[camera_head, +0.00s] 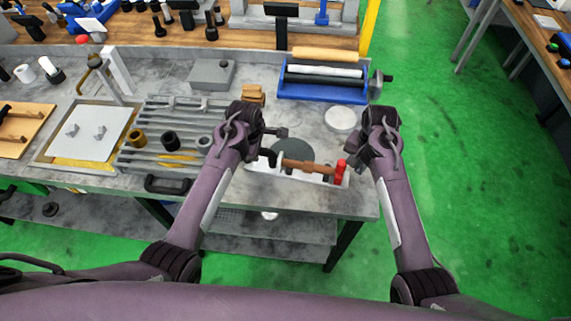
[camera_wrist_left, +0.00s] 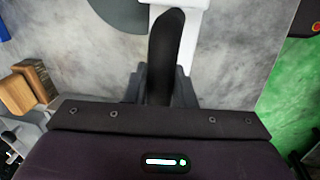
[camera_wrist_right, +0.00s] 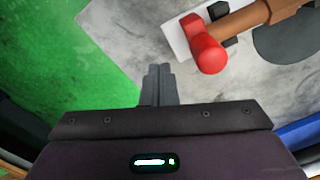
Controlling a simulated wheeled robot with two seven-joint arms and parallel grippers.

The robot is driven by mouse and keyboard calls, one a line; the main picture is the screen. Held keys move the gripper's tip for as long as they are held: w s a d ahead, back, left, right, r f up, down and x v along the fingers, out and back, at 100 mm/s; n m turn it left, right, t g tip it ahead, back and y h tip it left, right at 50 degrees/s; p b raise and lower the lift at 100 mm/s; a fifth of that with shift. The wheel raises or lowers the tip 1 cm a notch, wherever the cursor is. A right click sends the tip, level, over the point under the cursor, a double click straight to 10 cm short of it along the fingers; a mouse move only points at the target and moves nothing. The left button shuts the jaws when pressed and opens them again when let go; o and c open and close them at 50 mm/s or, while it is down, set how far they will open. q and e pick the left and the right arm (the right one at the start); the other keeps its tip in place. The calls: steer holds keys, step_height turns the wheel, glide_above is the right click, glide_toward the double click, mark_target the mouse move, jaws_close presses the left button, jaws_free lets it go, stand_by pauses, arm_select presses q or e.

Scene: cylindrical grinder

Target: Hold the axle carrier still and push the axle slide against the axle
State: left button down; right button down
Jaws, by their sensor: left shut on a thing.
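The white axle carrier (camera_head: 310,177) lies near the bench's front edge, with a brown axle (camera_head: 300,166) along it. A red knob-like part (camera_head: 341,172) sits at its right end; it also shows in the right wrist view (camera_wrist_right: 204,50). I cannot tell surely which part is the axle slide. A black curved handle (camera_wrist_left: 166,42) stands at the carrier's left end. My left gripper (camera_wrist_left: 162,85) is shut on this handle. My right gripper (camera_wrist_right: 158,75) is empty, its fingers together, to the right of the red part and apart from it.
A grey disc (camera_head: 292,150) lies behind the carrier, and a pale round disc (camera_head: 341,120) lies farther back. A blue tray with rollers (camera_head: 322,93) stands at the back. Wooden blocks (camera_head: 252,94) are behind my left gripper. The bench's right edge is close to my right gripper.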

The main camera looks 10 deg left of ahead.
step_height(320, 180, up, 8)
steer(key=shift+d, duration=0.15)
stand_by(0.8)
arm_select(q)
steer(key=c, duration=1.1)
jaws_free()
steer(key=shift+c, duration=0.2)
step_height(320, 180, up, 12)
steer(key=s, duration=0.2)
steer(key=shift+s+a+f, duration=0.15)
